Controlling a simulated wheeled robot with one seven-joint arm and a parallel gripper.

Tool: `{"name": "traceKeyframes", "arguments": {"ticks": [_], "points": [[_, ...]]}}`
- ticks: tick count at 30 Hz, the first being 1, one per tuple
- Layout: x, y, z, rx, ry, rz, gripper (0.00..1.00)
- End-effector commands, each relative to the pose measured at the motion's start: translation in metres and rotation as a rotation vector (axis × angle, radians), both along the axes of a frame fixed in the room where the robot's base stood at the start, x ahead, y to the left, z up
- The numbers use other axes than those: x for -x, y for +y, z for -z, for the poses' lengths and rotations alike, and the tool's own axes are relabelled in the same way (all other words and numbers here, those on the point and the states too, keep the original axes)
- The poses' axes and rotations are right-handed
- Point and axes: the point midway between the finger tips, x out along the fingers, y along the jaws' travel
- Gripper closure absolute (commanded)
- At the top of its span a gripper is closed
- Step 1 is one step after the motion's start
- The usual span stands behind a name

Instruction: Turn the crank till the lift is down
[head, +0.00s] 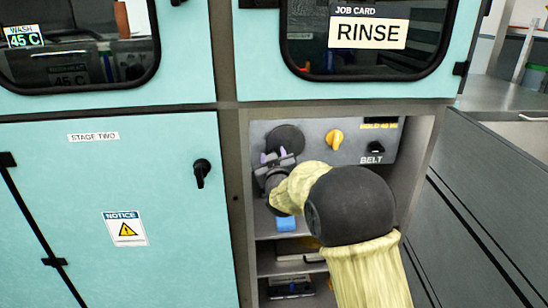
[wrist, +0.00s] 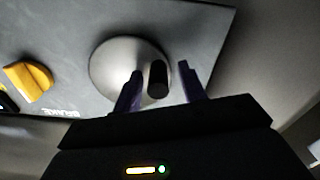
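The crank is a round grey disc (head: 286,139) on the control panel in the recess, in the upper left of the panel. In the wrist view the disc (wrist: 112,62) carries a short black handle (wrist: 157,79). My gripper (head: 270,158) is at the disc's lower left edge in the head view. In the wrist view my gripper (wrist: 160,82) is open, with one purple finger on each side of the handle. A gap shows between each finger and the handle. My arm hides part of the panel and recess. I cannot make out the lift in either view.
The panel (head: 310,132) also has a yellow knob (head: 334,139) and a black knob (head: 377,147) marked BELT. A blue item (head: 286,224) sits below my gripper.

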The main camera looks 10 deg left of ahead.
Motion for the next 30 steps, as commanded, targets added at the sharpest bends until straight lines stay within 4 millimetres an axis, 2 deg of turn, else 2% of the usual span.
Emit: {"name": "traceKeyframes", "arguments": {"ticks": [7, 11, 17, 30], "points": [[0.001, -0.001, -0.001, 0.0, 0.0, 0.001, 0.59], [0.009, -0.003, -0.001, 0.0, 0.0, 0.001, 0.59], [0.034, -0.01, -0.002, 0.0, 0.0, 0.001, 0.59], [0.103, -0.031, -0.001, -0.001, 0.001, 0.001, 0.59]]}}
